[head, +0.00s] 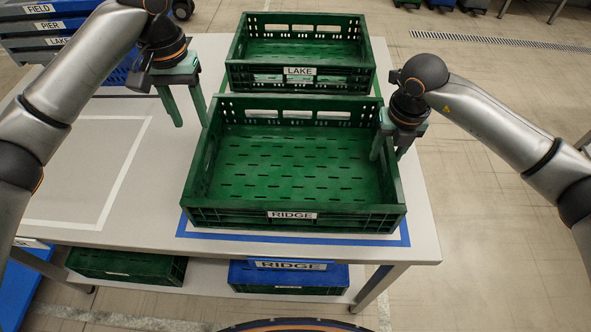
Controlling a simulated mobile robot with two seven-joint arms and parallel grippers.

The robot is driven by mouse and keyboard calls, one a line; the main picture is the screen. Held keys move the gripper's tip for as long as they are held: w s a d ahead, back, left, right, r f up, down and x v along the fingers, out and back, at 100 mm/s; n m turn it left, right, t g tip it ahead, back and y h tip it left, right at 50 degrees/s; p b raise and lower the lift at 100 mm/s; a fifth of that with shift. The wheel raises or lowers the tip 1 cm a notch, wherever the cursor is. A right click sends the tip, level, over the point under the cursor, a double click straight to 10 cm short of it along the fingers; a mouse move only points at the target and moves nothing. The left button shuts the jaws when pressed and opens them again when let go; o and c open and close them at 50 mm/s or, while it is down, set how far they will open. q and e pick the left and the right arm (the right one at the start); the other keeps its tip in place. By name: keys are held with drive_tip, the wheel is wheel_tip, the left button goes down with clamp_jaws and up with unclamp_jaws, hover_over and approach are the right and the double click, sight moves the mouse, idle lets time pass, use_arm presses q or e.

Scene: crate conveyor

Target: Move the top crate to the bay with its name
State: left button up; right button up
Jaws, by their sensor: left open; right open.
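A green crate labelled RIDGE (297,215) stands empty at the front of the table, within a blue taped outline (290,238). A blue sign reading RIDGE (288,264) is at the table's front edge below it. A second empty green crate, labelled LAKE (345,73), stands directly behind, by a green outline. My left gripper (184,112) is open and empty, fingers down, near the RIDGE crate's back left corner. My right gripper (391,150) is open at that crate's right wall, one finger over the inside, the other outside; contact cannot be told.
An empty white-outlined area (75,170) lies on the table's left. Open floor lies to the right.

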drive_tip(key=r, duration=0.3)
drive_tip(key=s+r, duration=0.1)
drive_tip(key=r, duration=0.7)
drive_tip(key=shift+s, duration=0.2)
use_arm(q)
drive_tip(key=shift+s, duration=0.1)
use_arm(e)
drive_tip(key=shift+s+f, duration=0.1)
